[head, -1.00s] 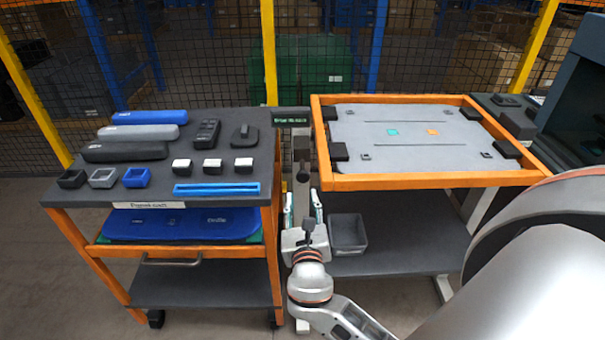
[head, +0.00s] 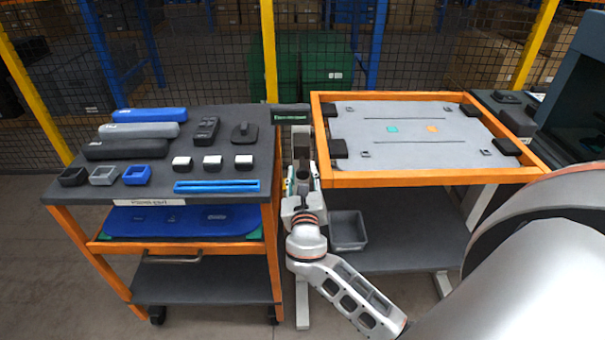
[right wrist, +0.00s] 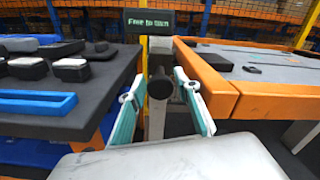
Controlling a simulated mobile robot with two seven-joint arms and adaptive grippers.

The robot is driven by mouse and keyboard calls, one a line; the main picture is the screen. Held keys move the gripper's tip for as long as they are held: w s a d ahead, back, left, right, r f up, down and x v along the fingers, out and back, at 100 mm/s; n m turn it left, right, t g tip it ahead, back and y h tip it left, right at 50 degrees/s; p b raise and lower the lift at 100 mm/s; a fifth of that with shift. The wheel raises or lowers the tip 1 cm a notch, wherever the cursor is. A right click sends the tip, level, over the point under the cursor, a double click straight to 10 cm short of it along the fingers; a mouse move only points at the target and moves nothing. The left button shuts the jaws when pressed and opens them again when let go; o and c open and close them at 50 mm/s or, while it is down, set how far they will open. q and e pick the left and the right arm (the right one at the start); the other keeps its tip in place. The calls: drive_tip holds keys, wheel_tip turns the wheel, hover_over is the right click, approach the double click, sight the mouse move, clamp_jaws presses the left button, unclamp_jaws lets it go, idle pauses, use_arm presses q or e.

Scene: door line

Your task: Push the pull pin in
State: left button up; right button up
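The pull pin's round black knob (right wrist: 161,87) faces me on the grey post in the right wrist view. In the head view the dark post (head: 301,143) stands between the cart and the orange-framed table; my gripper hides part of it. My right gripper (head: 302,178) is in front of the post, pointing at it. In the right wrist view its two teal-padded fingers (right wrist: 162,88) are spread, one on each side of the knob, with visible gaps. How far the pin sticks out, I cannot tell. My left gripper is not in view.
A dark sign (right wrist: 149,22) above the knob reads "Free to turn". The left cart (head: 222,135) carries blocks and trays. The orange-framed table (head: 430,178) is close on the right. A grey bin (head: 347,231) sits on its lower shelf.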

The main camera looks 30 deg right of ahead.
sight(302, 164)
drive_tip(key=shift+c, duration=0.5)
clamp_jaws()
drive_tip(key=shift+w+d+r, duration=0.1)
drive_tip(key=shift+w+d, duration=0.1)
drive_tip(key=shift+w, duration=0.15)
drive_tip(key=p+x, duration=0.1)
drive_tip(key=x, duration=0.1)
drive_tip(key=shift+w+d, duration=0.15)
drive_tip(key=shift+w, duration=0.1)
drive_tip(key=shift+s, duration=0.1)
